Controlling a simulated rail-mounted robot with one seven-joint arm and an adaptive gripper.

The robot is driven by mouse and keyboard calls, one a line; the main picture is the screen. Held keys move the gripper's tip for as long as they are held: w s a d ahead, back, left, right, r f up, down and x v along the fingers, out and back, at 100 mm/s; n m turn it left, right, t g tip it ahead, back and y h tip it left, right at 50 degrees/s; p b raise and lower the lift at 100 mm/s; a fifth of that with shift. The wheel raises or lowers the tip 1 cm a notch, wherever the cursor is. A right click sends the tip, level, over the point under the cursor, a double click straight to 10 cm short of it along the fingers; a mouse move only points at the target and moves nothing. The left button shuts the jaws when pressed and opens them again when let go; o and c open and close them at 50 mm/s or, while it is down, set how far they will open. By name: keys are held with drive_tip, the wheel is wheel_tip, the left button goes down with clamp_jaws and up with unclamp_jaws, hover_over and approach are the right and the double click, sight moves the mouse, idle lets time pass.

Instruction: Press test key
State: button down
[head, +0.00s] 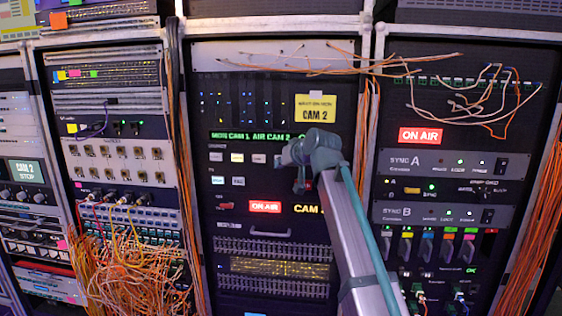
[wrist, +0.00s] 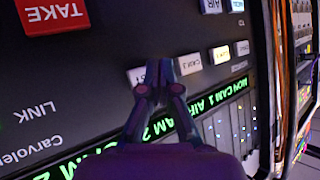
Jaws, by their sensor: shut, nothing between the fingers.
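The test key (wrist: 136,76) is a white key on the dark switcher panel. In the wrist view its label is upside down, ends in "ST" and is partly covered by my gripper. My gripper (wrist: 160,64) is shut and empty, with its tips at the panel between the test key and the CAM 2 key (wrist: 188,64). I cannot tell whether the tips touch the panel.
A CAM 1 key (wrist: 220,54) sits beside CAM 2. A red TAKE key (wrist: 52,13) is on the same panel. A green text strip (wrist: 120,140) runs along the row. Loose orange cables (head: 400,62) hang across the rack above and to the right.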

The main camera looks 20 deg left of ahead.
drive_tip(key=shift+w, duration=0.2)
drive_tip(key=shift+w, duration=0.25)
drive_tip(key=shift+w+a, duration=0.15)
drive_tip(key=shift+w, duration=0.3)
idle(0.7)
drive_tip(key=shift+s, duration=0.9)
drive_tip(key=s, duration=0.2)
drive_tip(key=s+d+p, duration=0.1)
drive_tip(key=s, duration=0.2)
drive_tip(key=shift+d, duration=0.2)
drive_tip(key=shift+w, duration=0.1)
idle(0.8)
